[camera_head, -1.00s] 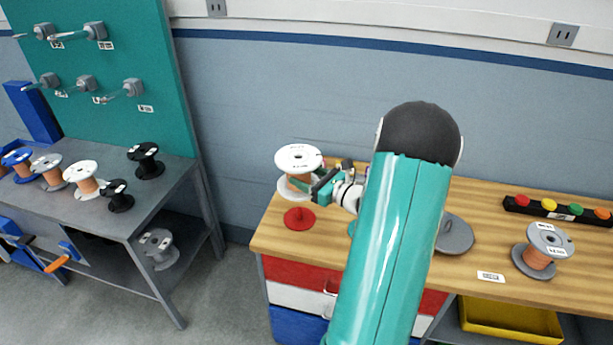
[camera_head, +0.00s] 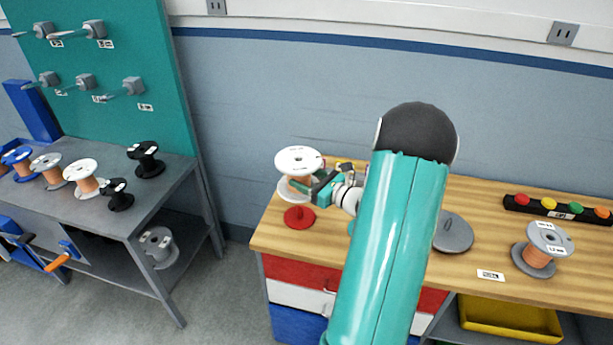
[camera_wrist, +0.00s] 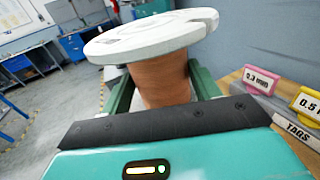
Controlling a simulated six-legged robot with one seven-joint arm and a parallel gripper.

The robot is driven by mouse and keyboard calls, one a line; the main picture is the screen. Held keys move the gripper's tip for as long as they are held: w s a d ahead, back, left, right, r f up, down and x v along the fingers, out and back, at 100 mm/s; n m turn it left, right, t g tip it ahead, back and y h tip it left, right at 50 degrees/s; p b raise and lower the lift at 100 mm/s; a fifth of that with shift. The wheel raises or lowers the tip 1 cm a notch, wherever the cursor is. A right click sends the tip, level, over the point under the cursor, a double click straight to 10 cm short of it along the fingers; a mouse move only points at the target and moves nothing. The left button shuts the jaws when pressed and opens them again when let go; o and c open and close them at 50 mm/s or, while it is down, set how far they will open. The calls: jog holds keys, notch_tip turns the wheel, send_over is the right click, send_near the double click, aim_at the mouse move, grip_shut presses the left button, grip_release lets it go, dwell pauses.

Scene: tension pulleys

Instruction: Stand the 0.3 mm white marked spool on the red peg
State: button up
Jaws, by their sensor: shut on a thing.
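The white spool (camera_head: 299,159) with copper-coloured wire is held upright by my gripper (camera_head: 306,184), above the back left of the wooden bench. In the wrist view the white spool (camera_wrist: 150,38) fills the space between the green fingers of my gripper (camera_wrist: 160,92), which are shut on its copper winding. Its top flange bears a faint marking that I cannot read. The red peg's round base (camera_head: 299,217) sits on the bench just in front of and below the spool. The spool's lower flange is partly hidden by the fingers, and I cannot tell its exact height.
A grey spool (camera_head: 538,249) and a grey disc (camera_head: 453,233) stand on the bench to the right. A pink 0.3 mm tag (camera_wrist: 260,80) and a yellow 0.5 mm tag (camera_wrist: 307,103) are beside my gripper. Several spools stand on the left grey table (camera_head: 150,205).

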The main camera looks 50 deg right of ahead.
jog(key=shift+f, duration=0.8)
jog(key=shift+f, duration=0.2)
dwell(0.4)
jog(key=shift+f, duration=1.25)
jog(key=shift+f, duration=0.25)
jog(key=shift+f, duration=1.1)
jog(key=shift+f, duration=0.5)
dwell(0.4)
jog(key=shift+f, duration=0.7)
jog(key=shift+f, duration=0.25)
jog(key=shift+f, duration=0.25)
